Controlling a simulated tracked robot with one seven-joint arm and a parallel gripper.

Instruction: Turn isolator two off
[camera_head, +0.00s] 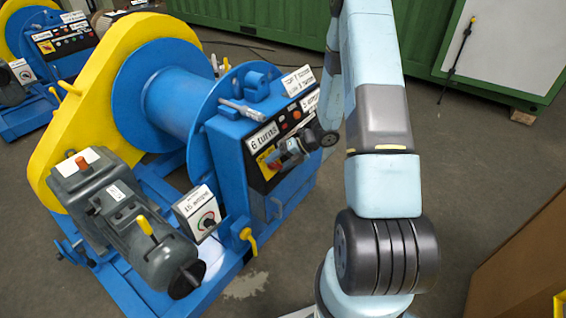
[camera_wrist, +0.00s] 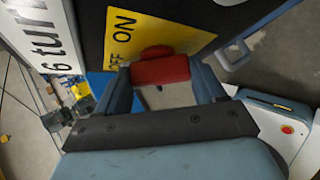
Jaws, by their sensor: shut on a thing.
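A red isolator handle (camera_wrist: 160,70) sits on a yellow plate (camera_wrist: 185,36) marked ON and OFF in the wrist view; the OFF lettering is partly hidden. My gripper (camera_wrist: 162,77) has one finger at each end of the handle and is shut on it. In the head view my gripper (camera_head: 292,150) is at the dark front panel of the blue winch, against the yellow plate (camera_head: 264,158), and hides most of the handle. I cannot read an isolator number on it.
A "6 turns" label (camera_head: 262,137) is beside the plate. The blue drum (camera_head: 175,95) and yellow guard (camera_head: 100,85) stand left, with a grey motor (camera_head: 130,215) in front. A second similar machine (camera_head: 50,50) is at the far left. The floor right of the winch is open.

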